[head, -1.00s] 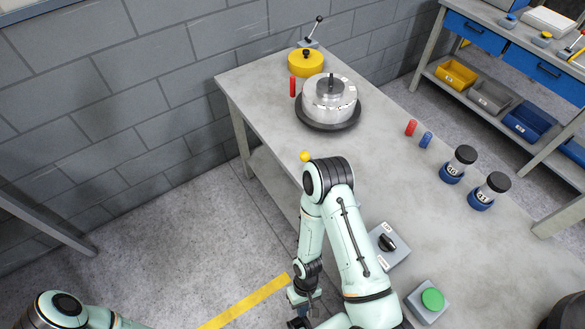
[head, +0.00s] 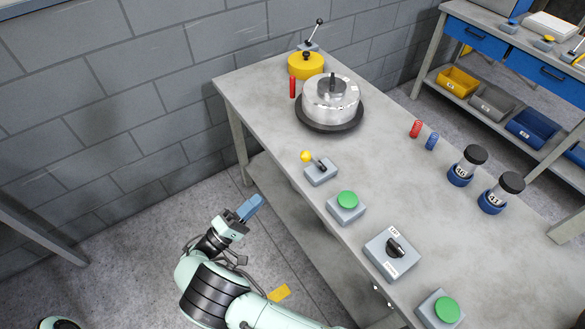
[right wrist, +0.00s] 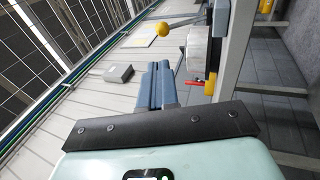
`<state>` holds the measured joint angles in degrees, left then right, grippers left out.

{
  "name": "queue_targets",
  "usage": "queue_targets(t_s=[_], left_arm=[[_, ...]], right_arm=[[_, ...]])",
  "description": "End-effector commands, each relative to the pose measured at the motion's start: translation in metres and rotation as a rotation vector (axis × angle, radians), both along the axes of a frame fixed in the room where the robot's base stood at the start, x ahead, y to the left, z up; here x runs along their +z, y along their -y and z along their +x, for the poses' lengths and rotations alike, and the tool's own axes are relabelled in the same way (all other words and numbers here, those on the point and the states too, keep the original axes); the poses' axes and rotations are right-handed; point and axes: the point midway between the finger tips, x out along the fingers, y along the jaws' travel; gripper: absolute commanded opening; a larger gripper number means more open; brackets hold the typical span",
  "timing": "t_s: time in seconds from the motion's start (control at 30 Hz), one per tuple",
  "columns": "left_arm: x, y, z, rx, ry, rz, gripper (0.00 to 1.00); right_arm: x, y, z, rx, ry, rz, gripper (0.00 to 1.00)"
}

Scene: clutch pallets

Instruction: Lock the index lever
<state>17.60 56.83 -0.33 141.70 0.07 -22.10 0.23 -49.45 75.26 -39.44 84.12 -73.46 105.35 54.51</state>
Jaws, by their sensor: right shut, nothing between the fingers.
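A lever with a yellow ball knob (head: 306,156) stands on a small grey box (head: 321,173) at the table's near-left edge. It leans toward the left edge, and its knob also shows in the right wrist view (right wrist: 163,29). A second lever, with a black knob (head: 319,22), stands at the far end of the table. No label tells which is the index lever. My right gripper (head: 250,207) is shut and empty, off the table, left of and below the yellow-knobbed lever. Its blue fingers show together in the right wrist view (right wrist: 158,84). My left gripper is out of view.
A silver drum sits on a dark round turntable (head: 329,124), near a yellow capped disc (head: 305,66) and red pin (head: 292,87). Green buttons (head: 347,200) and a rotary switch box (head: 392,253) line the near edge.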

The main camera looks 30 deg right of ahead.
Motion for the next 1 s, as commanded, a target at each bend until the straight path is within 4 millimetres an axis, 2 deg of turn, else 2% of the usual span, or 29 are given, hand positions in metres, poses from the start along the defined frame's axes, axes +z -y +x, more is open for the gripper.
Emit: queue_targets(t_s=[0.23,0.37,0.8,1.0], left_arm=[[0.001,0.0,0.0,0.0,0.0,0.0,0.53],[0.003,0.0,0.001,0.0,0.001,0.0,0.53],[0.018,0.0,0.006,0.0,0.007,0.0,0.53],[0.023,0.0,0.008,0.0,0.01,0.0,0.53]], right_arm=[[0.0,0.003,0.0,-0.004,-0.005,0.003,0.0],[0.004,0.013,0.002,-0.006,-0.006,0.004,0.0],[0.035,0.095,0.017,-0.008,-0.008,0.004,0.0],[0.044,0.121,0.022,-0.007,-0.007,0.006,0.0]])
